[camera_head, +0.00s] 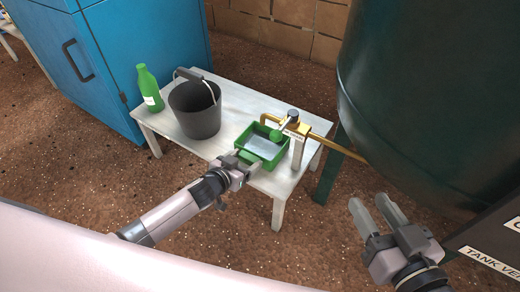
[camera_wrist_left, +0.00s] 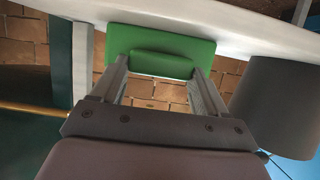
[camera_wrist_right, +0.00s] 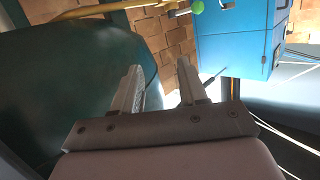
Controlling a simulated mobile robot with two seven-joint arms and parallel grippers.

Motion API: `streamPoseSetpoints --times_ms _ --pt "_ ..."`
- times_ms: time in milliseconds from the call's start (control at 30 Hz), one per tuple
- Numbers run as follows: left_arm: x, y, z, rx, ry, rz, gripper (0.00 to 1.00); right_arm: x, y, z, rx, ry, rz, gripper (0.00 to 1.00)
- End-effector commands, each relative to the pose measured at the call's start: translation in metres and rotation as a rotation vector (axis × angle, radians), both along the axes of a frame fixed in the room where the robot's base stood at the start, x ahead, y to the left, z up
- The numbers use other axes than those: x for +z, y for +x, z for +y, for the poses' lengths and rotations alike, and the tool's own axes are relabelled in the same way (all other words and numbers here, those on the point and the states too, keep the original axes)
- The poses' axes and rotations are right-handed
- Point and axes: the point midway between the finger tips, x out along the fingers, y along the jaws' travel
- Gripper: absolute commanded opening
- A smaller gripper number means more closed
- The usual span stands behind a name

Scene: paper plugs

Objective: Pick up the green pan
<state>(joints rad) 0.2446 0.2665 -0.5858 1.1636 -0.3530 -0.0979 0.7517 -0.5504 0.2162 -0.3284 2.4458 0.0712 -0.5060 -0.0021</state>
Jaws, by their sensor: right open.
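The green pan (camera_head: 247,155), a shallow square tray with pale contents, sits on the white table near its right end. My left gripper (camera_head: 244,166) is at its near side. In the left wrist view the pan's underside (camera_wrist_left: 190,38) shows, with a green grip bar lying between my left fingers (camera_wrist_left: 162,68). The fingertips are very close to the bar's ends; I cannot tell whether they press on it. My right gripper (camera_head: 378,212) is open and empty, away from the table at the lower right; its fingers also show in the right wrist view (camera_wrist_right: 162,88).
The white table (camera_head: 235,105) also holds a dark bucket (camera_head: 195,112) and a green bottle (camera_head: 149,88). A brass tap (camera_head: 297,129) with a green knob stands over the pan, its pipe running to a large dark green tank (camera_head: 430,100). A blue cabinet (camera_head: 125,50) stands behind.

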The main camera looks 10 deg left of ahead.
Motion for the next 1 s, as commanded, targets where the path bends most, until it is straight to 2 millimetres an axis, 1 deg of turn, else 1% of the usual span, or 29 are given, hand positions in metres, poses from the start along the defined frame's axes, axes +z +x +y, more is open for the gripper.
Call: streamPoseSetpoints --times_ms 33,100,133,167,400,567,667,833,867,1000 --pt "0.000 0.000 0.000 0.000 0.000 0.000 0.54 0.000 0.000 0.000 0.000 0.000 0.000 0.43" --pt "0.000 0.000 0.000 0.000 0.000 0.000 0.37 0.000 0.000 0.000 0.000 0.000 0.001 0.43" --pt "0.001 0.000 0.000 -0.001 -0.001 -0.002 0.37 0.000 0.000 0.000 0.000 0.000 0.001 0.43" --pt "0.001 0.000 0.000 -0.001 -0.001 -0.002 0.31 0.000 0.000 0.000 0.001 0.000 0.001 0.43" --pt "0.002 0.000 0.000 -0.001 -0.001 -0.003 0.31 0.001 0.000 0.000 0.002 0.001 0.003 0.43" --pt "0.010 0.000 0.000 -0.001 -0.001 -0.003 0.31 0.004 -0.001 0.002 0.007 0.015 0.019 0.43" --pt "0.021 0.000 0.000 -0.001 -0.003 -0.003 0.31 0.003 0.003 0.006 0.011 0.040 0.053 0.43" --pt "0.045 0.000 0.001 0.000 -0.001 -0.002 0.31 0.005 0.007 0.017 0.028 0.104 0.134 0.43" --pt "0.038 -0.009 0.003 0.000 -0.002 0.004 0.31 0.003 0.007 0.018 0.030 0.109 0.141 0.43" --pt "0.038 -0.039 0.013 0.002 -0.002 0.004 0.31 0.003 0.008 0.024 0.043 0.144 0.187 0.43"
